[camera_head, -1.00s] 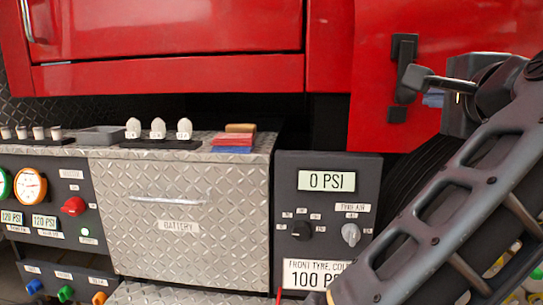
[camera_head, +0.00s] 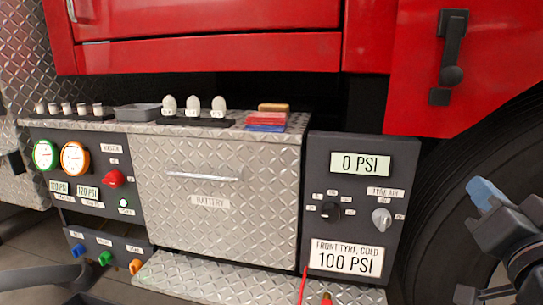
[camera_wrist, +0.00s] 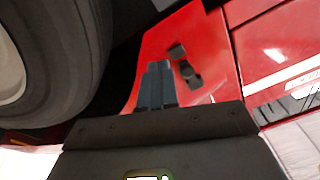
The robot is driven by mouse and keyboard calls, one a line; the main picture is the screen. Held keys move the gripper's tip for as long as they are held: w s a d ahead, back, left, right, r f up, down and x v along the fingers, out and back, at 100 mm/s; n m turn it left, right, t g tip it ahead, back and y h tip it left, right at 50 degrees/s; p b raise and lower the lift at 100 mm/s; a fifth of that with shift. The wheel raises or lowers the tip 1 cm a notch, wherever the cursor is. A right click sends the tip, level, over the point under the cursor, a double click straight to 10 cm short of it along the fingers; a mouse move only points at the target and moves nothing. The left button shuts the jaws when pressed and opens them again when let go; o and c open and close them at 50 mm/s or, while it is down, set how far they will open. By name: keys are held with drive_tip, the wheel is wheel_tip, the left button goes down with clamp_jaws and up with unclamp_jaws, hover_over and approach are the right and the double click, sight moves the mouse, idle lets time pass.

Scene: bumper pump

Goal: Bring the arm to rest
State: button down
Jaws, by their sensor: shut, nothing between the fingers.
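My gripper (camera_head: 482,193) shows at the right edge of the head view, in front of the dark tyre (camera_head: 450,175), with its blue-grey fingers pointing up and left. In the wrist view its fingers (camera_wrist: 155,85) lie side by side, shut, with nothing between them. Beyond them the wrist view shows the red body panel and its black handle (camera_wrist: 185,66). The gripper appears apart from the panel and the tyre. Part of my arm is cut off by the right edge of the head view.
A tyre-air panel (camera_head: 355,258) reading 0 PSI stands left of my gripper. The battery drawer (camera_head: 212,225) is shut, above a tread-plate step (camera_head: 240,282). Gauges and a red knob (camera_head: 113,179) are at the left. Red and blue blocks (camera_head: 268,127) lie on the ledge.

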drive_tip(key=s+a+f+n+g+y, duration=0.15)
drive_tip(key=s+f+n, duration=0.25)
drive_tip(key=s+f, duration=0.45)
drive_tip(key=s+a+f+n+g+y, duration=0.1)
drive_tip(key=s+a+f+n+y, duration=0.2)
drive_tip(key=s+f, duration=0.55)
drive_tip(key=s+a+f+g, duration=0.1)
drive_tip(key=s+a+f, duration=0.2)
drive_tip(key=s, duration=0.7)
drive_tip(key=s+a+f+g, duration=0.1)
drive_tip(key=s+a+f, duration=0.15)
drive_tip(key=s, duration=0.65)
wheel_tip(320, 180, up, 24)
drive_tip(key=p, duration=2.4)
drive_tip(key=shift+w+a+r, duration=0.15)
drive_tip(key=shift+w+a, duration=0.05)
drive_tip(key=shift+w, duration=0.05)
drive_tip(key=shift+d+y, duration=0.1)
drive_tip(key=shift+y, duration=0.15)
